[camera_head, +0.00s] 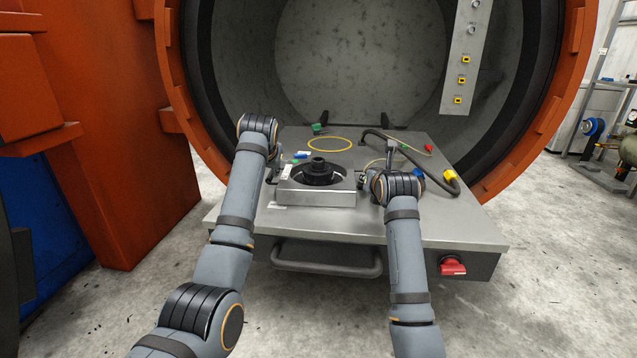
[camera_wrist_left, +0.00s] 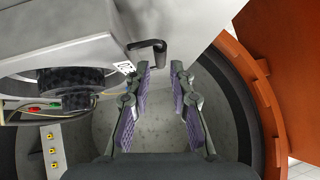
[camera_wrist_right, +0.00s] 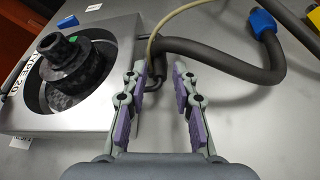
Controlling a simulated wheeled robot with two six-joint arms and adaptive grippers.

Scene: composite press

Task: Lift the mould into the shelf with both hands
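The mould (camera_head: 316,195) is a square metal block with a round recess and a black stepped part in it. It rests on the metal table (camera_head: 440,225). It also shows in the left wrist view (camera_wrist_left: 85,45) and the right wrist view (camera_wrist_right: 60,120). My left gripper (camera_wrist_left: 162,72) is open at the mould's left side, its fingertips close to a black bent handle (camera_wrist_left: 148,48). My right gripper (camera_wrist_right: 159,70) is open at the right side, with a dark handle (camera_wrist_right: 155,76) between its fingers. I cannot tell whether either gripper touches. No shelf is clearly identifiable.
The table stands before a large round chamber (camera_head: 350,60) with an orange rim. A thick black hose (camera_head: 425,163) with a yellow end lies right of the mould. A yellow ring (camera_head: 330,144) lies behind it. A metal rack (camera_head: 597,85) stands far right.

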